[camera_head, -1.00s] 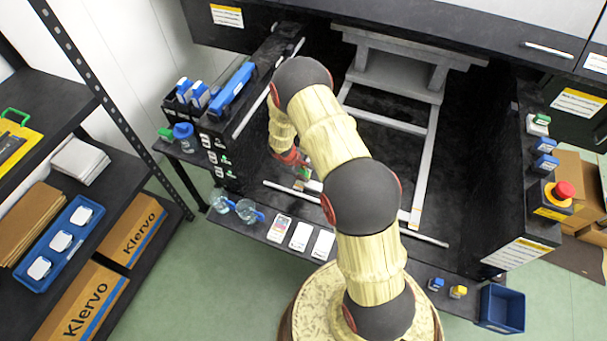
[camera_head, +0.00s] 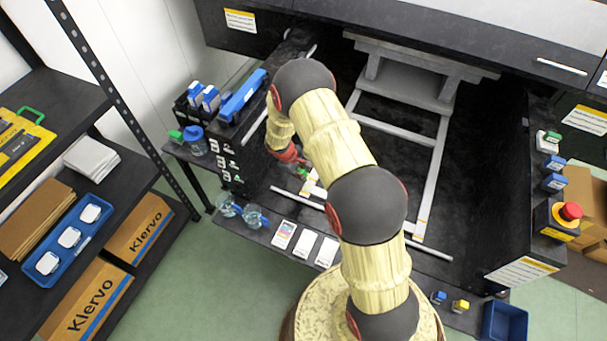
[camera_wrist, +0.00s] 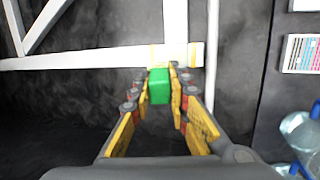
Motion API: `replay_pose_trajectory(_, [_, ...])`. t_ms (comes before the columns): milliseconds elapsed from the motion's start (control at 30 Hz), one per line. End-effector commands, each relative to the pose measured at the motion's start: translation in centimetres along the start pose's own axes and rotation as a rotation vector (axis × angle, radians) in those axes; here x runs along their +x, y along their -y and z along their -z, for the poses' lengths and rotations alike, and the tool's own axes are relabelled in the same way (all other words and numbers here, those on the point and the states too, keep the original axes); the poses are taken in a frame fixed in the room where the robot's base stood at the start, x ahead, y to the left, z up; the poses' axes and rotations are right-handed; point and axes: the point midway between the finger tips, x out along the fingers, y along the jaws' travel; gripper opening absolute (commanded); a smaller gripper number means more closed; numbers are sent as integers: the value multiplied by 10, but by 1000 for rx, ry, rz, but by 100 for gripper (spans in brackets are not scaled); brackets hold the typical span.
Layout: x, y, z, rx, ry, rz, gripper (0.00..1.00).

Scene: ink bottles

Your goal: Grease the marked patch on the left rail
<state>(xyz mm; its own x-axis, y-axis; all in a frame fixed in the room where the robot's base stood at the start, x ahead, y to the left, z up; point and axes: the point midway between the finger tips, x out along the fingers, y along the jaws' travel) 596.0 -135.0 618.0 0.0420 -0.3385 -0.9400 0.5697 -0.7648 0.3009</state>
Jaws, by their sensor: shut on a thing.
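My gripper (camera_wrist: 160,88) is shut on a small green block-like thing (camera_wrist: 159,86) between its yellow fingers. In the head view the green thing (camera_head: 302,174) shows at the fingertips, low at the near end of the left rail (camera_head: 346,105). In the wrist view the pale rail (camera_wrist: 175,20) ends just beyond the green thing, with thin yellow marks (camera_wrist: 194,52) on both sides of it. The green thing overlaps the marked patch in this view; I cannot tell whether it touches. My arm hides part of the rail in the head view.
A right rail (camera_head: 433,170) runs parallel, with a pale cross bar between them. Clear jars (camera_head: 252,217) and white cards (camera_head: 284,235) lie along the front ledge. A rack with blue bottles (camera_head: 210,97) stands at left. A red stop button (camera_head: 571,211) is at right.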

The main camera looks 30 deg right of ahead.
Motion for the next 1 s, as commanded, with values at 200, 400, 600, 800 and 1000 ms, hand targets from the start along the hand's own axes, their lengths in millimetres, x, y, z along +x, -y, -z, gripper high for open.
replay_pose_trajectory(200, [-23,-6,0,1,0,-1,0])
replay_pose_trajectory(400, [-38,-10,0,3,0,-1,0])
replay_pose_trajectory(600, [-41,-10,0,2,0,0,0])
replay_pose_trajectory(800, [-41,-10,0,2,0,0,0])
replay_pose_trajectory(1000, [-41,-10,0,2,0,-1,0])
